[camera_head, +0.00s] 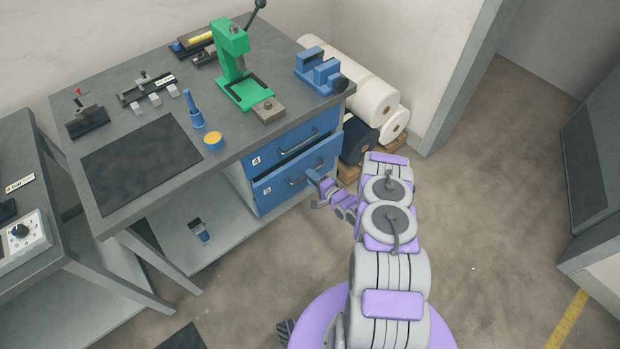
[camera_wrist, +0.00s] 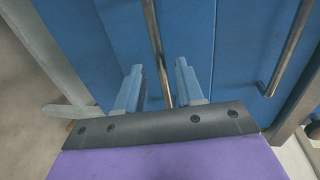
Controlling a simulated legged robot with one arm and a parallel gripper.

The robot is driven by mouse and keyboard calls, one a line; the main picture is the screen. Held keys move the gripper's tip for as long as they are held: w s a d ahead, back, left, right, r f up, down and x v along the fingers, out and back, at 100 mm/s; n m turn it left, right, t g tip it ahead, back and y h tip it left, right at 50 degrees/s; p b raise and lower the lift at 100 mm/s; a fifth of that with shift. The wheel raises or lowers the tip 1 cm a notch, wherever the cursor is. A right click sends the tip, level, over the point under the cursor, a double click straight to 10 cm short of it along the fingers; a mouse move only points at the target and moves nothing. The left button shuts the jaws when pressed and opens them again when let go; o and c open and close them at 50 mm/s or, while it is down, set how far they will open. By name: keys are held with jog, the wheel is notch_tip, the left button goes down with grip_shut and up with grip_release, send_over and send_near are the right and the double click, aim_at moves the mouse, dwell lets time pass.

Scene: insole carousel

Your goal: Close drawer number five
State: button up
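Drawer five (camera_head: 290,187), the lower blue drawer with a white number label, stands partly out of the grey workbench. Its front sits forward of drawer four (camera_head: 275,150) above it. My gripper (camera_head: 314,178) is at the right part of drawer five's front, by its handle. In the wrist view, my gripper (camera_wrist: 158,82) has its two blue fingers apart. The metal bar handle (camera_wrist: 155,40) runs between them, with a gap visible on each side. Whether the fingertips touch the drawer front is unclear.
The second handle (camera_wrist: 285,50) is to the right in the wrist view. White rolls (camera_head: 372,100) and a dark blue roll (camera_head: 357,140) lie right of the workbench (camera_head: 150,180). A green press (camera_head: 235,65) and a blue vise (camera_head: 318,70) stand on top. Floor to the right is clear.

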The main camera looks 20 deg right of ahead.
jog(key=shift+x, duration=0.85)
jog(key=shift+a+r, duration=0.1)
grip_shut()
